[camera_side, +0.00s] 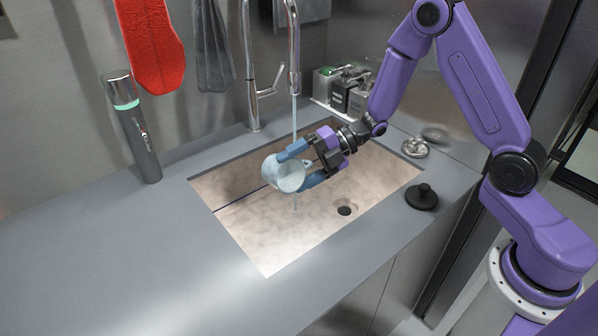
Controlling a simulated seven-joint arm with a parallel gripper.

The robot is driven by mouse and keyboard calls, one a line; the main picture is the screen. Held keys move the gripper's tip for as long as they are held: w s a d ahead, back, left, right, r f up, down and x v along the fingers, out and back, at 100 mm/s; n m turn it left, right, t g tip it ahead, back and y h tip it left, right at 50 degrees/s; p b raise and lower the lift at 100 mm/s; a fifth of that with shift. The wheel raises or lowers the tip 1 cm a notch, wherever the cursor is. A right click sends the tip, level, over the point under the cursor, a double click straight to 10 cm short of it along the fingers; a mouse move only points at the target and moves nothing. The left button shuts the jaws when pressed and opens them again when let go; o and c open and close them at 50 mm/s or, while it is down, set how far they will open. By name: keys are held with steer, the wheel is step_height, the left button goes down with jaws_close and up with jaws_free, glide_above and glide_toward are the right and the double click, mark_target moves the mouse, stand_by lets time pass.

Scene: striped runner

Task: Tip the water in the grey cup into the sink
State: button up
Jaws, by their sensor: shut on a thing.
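The light grey cup (276,172) is tilted on its side over the sink (245,225), with its mouth toward the camera. My gripper (303,166) is shut on the cup from the right, its blue fingers at the cup's upper and lower right. A thin water stream (294,118) runs down from the tap (293,78) to the cup. A stream also shows below the cup, falling toward the sink floor; I cannot tell whether it comes out of the cup or passes by it. How much water the cup holds is not clear.
A dark drain (344,208) lies in the sink floor. A black stopper (422,197) and a metal strainer (415,147) are on the right counter. A tall grey flask (140,140) stands at left. Small containers (345,90) stand behind the sink. The front-left counter is clear.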

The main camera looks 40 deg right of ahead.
steer(key=shift+w+r+m+g, duration=0.6)
steer(key=shift+r+m+g, duration=0.2)
steer(key=shift+r+m, duration=0.1)
steer(key=shift+w+r+m+g+h, duration=0.15)
steer(key=shift+w+r+m+g, duration=0.15)
steer(key=shift+m+g, duration=0.3)
steer(key=shift+w+r+m+g+h, duration=0.15)
steer(key=shift+w+r+m+g, duration=0.1)
steer(key=shift+m+g, duration=0.3)
steer(key=shift+w+r+m+g, duration=0.15)
steer(key=shift+w+m+g, duration=0.05)
steer(key=shift+m+g, duration=0.8)
steer(key=m+g, duration=0.2)
steer(key=shift+f+m, duration=0.2)
steer(key=shift+m, duration=0.15)
